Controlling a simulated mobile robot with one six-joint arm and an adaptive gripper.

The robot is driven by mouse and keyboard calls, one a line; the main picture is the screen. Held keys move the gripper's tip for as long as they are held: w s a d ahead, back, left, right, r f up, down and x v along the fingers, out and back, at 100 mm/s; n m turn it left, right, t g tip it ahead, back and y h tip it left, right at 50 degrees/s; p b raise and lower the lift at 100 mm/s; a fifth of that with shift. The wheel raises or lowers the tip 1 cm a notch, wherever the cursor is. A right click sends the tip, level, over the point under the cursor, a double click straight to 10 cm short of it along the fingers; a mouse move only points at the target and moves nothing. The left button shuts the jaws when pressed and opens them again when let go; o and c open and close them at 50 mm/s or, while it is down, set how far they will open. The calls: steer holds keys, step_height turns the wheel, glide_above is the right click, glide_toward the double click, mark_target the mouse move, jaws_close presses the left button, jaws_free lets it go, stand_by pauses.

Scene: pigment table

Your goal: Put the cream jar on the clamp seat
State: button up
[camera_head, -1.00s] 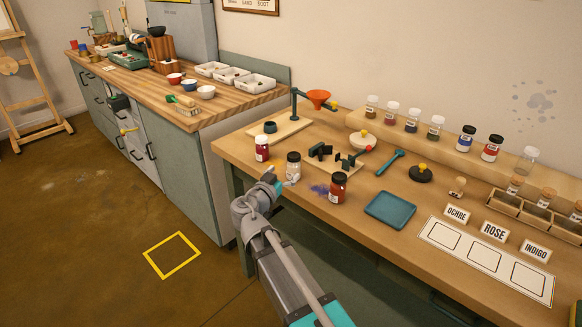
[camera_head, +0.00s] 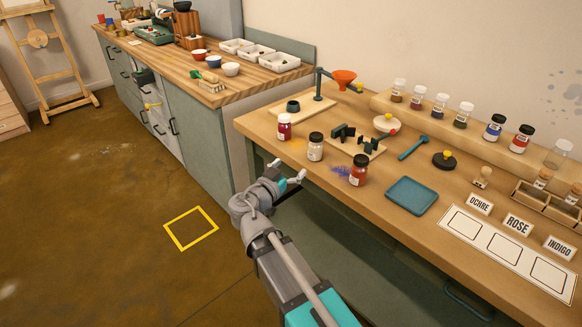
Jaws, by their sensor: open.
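The cream jar (camera_head: 315,150), with a dark lid and a pale label, stands upright near the front edge of the workbench. A red jar stands to its left and an orange-red jar to its right. The clamp seat (camera_head: 370,150) is a light wooden board with dark jaw blocks (camera_head: 343,132), just behind and right of the cream jar. No jar stands on it. My gripper (camera_head: 299,178) is open and empty, in front of the bench edge and below the cream jar in the picture, apart from it.
A blue tray (camera_head: 411,195), a blue spoon (camera_head: 412,147) and a stand with an orange funnel (camera_head: 344,79) are also on the bench. Open floor lies left.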

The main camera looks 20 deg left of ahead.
mark_target(310, 147)
stand_by(0.4)
steer(key=m, duration=3.6)
steer(key=shift+a+f, duration=0.1)
steer(key=shift+a, duration=0.15)
steer(key=w, duration=0.5)
steer(key=w+d, duration=0.1)
steer(key=w, duration=0.1)
steer(key=shift+w, duration=0.3)
steer(key=shift+w+d, duration=0.15)
steer(key=shift+w, duration=0.25)
